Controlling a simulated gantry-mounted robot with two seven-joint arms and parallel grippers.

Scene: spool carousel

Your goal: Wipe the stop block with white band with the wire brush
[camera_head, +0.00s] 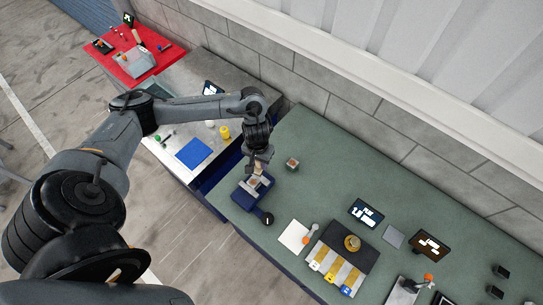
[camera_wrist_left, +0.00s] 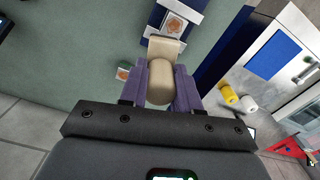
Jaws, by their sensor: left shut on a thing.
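The wire brush (camera_wrist_left: 160,83) has a pale wooden body, and my left gripper (camera_wrist_left: 160,100) is shut on it. Its wide end points away from the jaws. In the head view my left gripper (camera_head: 259,166) is low over the left end of the green table. The stop block with white band (camera_head: 254,183) sits on a dark blue fixture just below the gripper. In the left wrist view this block (camera_wrist_left: 174,25) shows a copper-coloured face and pale edges just past the brush's end. I cannot tell whether the brush touches it. My right gripper is not in view.
A second small block with a copper-coloured top (camera_head: 292,163) stands right of the fixture. A black round knob (camera_head: 267,218) is at the fixture's front. A white pad (camera_head: 294,236) and a dark striped mat (camera_head: 343,258) lie further right.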

